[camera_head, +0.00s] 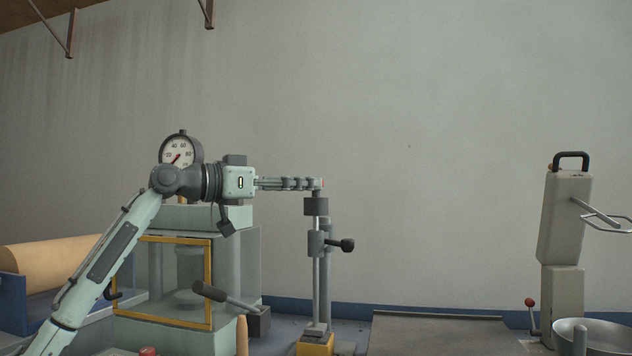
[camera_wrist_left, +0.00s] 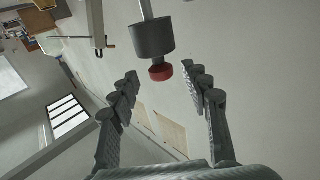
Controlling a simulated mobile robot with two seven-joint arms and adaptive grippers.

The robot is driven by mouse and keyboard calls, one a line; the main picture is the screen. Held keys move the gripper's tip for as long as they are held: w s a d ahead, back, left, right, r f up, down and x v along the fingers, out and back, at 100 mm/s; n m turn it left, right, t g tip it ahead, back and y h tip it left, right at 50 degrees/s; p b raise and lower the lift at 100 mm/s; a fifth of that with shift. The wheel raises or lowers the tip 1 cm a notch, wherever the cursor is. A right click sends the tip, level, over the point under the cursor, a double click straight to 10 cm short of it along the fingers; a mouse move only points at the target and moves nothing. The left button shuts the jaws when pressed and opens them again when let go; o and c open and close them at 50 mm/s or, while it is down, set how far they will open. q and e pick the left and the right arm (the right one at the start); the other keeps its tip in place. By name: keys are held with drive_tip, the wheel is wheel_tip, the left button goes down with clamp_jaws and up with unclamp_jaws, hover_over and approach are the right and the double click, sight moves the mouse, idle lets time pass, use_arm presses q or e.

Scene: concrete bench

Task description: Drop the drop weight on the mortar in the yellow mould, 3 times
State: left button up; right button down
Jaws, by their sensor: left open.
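The drop weight (camera_head: 316,206) is a dark grey cylinder high on an upright metal rod (camera_head: 316,275). It also shows in the left wrist view (camera_wrist_left: 152,38), with a red cap (camera_wrist_left: 161,72) beyond it. The yellow mould (camera_head: 315,346) is under the rod's foot, partly cut off by the bottom edge; its mortar is hidden. My left gripper (camera_head: 318,184) is level, just above the weight at the rod's top. Its fingers are open on either side of the red cap, apparently without gripping it. My right gripper is out of view.
A dark clamp with a knob (camera_head: 345,245) sits on the stand beside the rod. A pale green press (camera_head: 205,222) with a yellow-framed guard and dial gauge (camera_head: 179,152) stands behind my left arm. A grey mixer (camera_head: 563,220) and metal bowl (camera_head: 590,334) are at right. A flat grey slab (camera_head: 440,335) lies between.

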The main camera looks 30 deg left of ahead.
use_arm(q)
drive_tip(key=shift+x, duration=1.95)
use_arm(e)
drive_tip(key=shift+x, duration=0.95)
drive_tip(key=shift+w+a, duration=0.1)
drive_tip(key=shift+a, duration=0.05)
use_arm(q)
clamp_jaws()
